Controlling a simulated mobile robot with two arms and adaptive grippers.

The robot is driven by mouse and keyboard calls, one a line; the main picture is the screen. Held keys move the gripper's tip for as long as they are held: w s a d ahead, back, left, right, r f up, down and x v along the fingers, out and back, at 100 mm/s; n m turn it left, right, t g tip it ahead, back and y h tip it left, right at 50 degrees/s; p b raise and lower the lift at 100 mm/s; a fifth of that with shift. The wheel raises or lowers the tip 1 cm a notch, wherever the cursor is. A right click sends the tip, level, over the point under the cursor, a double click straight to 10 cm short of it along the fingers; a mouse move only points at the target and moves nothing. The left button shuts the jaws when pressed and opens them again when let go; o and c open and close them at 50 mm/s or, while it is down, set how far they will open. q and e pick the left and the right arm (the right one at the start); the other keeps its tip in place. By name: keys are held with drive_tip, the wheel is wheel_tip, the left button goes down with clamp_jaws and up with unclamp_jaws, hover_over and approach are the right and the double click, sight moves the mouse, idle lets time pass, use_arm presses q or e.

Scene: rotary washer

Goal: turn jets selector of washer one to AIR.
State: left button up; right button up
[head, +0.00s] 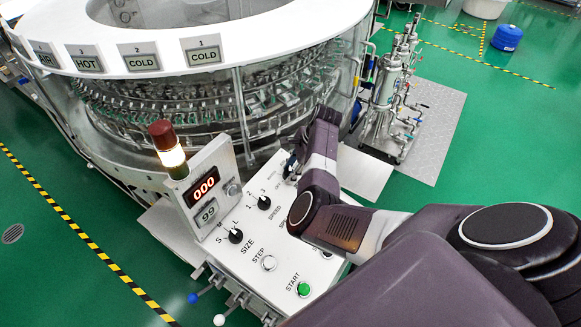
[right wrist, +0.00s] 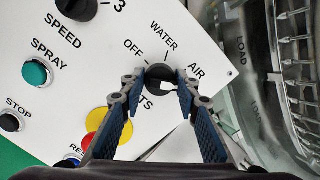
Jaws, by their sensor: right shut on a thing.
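The black jets selector knob (right wrist: 158,74) is on the white control panel, with OFF, WATER and AIR printed around its upper side and a partly hidden "TS" label below. My right gripper (right wrist: 160,88) has its two blue-padded fingers closed on either side of the knob. Which label the knob points at is not clear, as the fingers hide part of it. In the head view my right gripper (head: 290,166) is at the far edge of the control panel (head: 240,262), largely behind my own arm. My left gripper is not in view.
The SPEED knob (right wrist: 76,8), green SPRAY button (right wrist: 37,73) and a red button on a yellow base (right wrist: 104,125) are near the gripper. The round washer (head: 240,100) stands just beyond the panel. A signal lamp (head: 168,148) and display box (head: 207,190) stand at the panel's left.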

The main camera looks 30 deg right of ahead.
drive_tip(key=n+p, duration=0.1)
drive_tip(key=n, duration=0.3)
drive_tip(key=shift+n+g+p, duration=0.3)
drive_tip(key=shift+n, duration=0.4)
drive_tip(key=o, duration=1.1)
drive_tip(key=shift+r, duration=0.1)
drive_tip(key=v, duration=1.2)
